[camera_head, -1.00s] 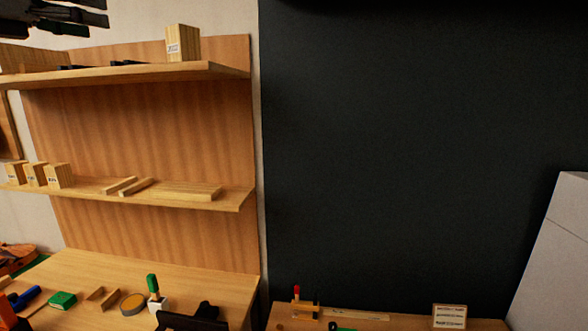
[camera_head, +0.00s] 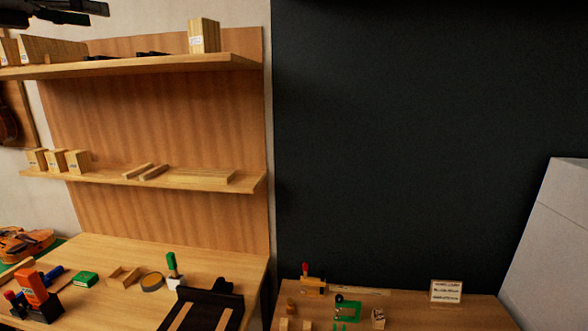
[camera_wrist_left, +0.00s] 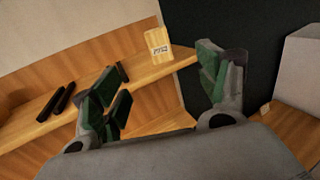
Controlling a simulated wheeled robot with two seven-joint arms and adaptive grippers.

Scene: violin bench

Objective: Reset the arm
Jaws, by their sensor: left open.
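My left gripper (camera_head: 88,12) is at the upper left edge of the head view, in front of and above the top shelf. In the left wrist view the left gripper (camera_wrist_left: 160,88) is open, its green-padded fingers wide apart with nothing between them. Beyond the fingers that view shows the top shelf (camera_wrist_left: 150,74) and a labelled wooden block (camera_wrist_left: 158,46) standing on it. My right gripper is in neither view.
The top shelf (camera_head: 140,68) holds the labelled block (camera_head: 204,36) near its right end. The middle shelf (camera_head: 215,184) holds small blocks and wooden strips. Tools and a violin (camera_head: 22,244) lie on the bench (camera_head: 110,250). A second table (camera_head: 400,312) stands right, beside a dark wall.

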